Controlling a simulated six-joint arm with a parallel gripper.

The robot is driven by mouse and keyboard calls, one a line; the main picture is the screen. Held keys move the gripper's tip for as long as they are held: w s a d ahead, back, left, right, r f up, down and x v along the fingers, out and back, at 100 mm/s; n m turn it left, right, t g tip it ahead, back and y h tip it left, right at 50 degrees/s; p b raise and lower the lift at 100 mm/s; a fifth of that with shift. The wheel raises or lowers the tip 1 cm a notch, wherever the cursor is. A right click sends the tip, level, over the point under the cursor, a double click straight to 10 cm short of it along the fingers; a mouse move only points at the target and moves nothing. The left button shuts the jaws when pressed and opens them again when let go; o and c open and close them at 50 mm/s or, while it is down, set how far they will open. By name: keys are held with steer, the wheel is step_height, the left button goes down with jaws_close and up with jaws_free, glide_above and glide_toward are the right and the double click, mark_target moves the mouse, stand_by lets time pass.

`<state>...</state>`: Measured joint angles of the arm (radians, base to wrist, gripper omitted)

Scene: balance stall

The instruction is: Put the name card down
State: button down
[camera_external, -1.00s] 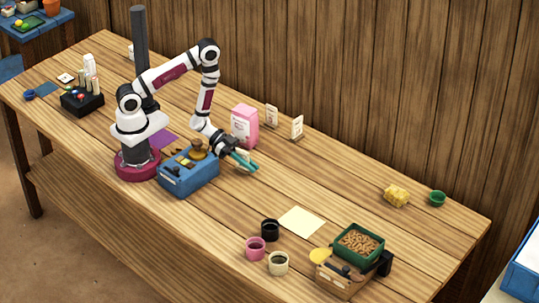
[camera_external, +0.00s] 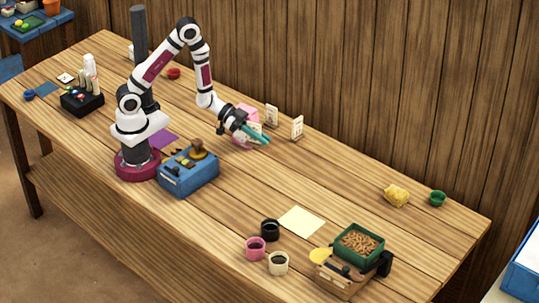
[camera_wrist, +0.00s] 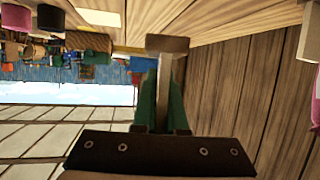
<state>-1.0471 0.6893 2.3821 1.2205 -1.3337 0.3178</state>
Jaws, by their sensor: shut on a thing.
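My gripper (camera_external: 262,138) has teal fingers and is in the air in front of the pink box. It is shut on a name card, whose pale face (camera_external: 254,128) shows beside the fingers in the outside view. In the wrist view the held card (camera_wrist: 158,90) is almost edge-on between the green fingers, with its brown base (camera_wrist: 167,43) beyond the tips. The fingers partly hide the held card.
The pink box (camera_external: 247,112) is partly hidden behind my gripper. A blue case (camera_external: 188,178) stands near my base. A pale sheet (camera_external: 301,221), cups and a green tray (camera_external: 376,256) are toward the front right. The table between the standing cards and the yellow sponge-like block (camera_external: 396,196) is clear.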

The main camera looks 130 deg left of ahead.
steer(key=w+a+r+n+g+y, duration=0.1)
steer(key=w+a+n+g+y, duration=0.2)
steer(key=a, duration=0.4)
steer(key=w+a+r+n+y, duration=0.1)
steer(key=w+a+n+y, duration=0.35)
steer(key=a, duration=0.25)
steer(key=w+n+g+y, duration=0.2)
steer(key=w+n+g, duration=0.1)
steer(key=w+g, duration=0.3)
steer(key=shift+n+t, duration=0.25)
steer(key=shift+t, duration=0.25)
steer(key=s+a+f, duration=0.1)
steer(key=a+f, duration=0.1)
steer(key=a, duration=0.1)
steer(key=a+f, duration=0.3)
steer(key=s+a+f, duration=0.1)
steer(key=a+f, duration=0.1)
steer(key=a, duration=0.1)
steer(key=shift+s+a+f, duration=0.15)
steer(key=shift+s+a, duration=0.15)
steer(key=shift+a, duration=0.05)
steer(key=f, duration=0.4)
steer(key=shift+s+a+f, duration=0.1)
steer(key=shift+a, duration=0.1)
steer(key=shift+f, duration=0.15)
steer(key=c, duration=1)
jaws_free()
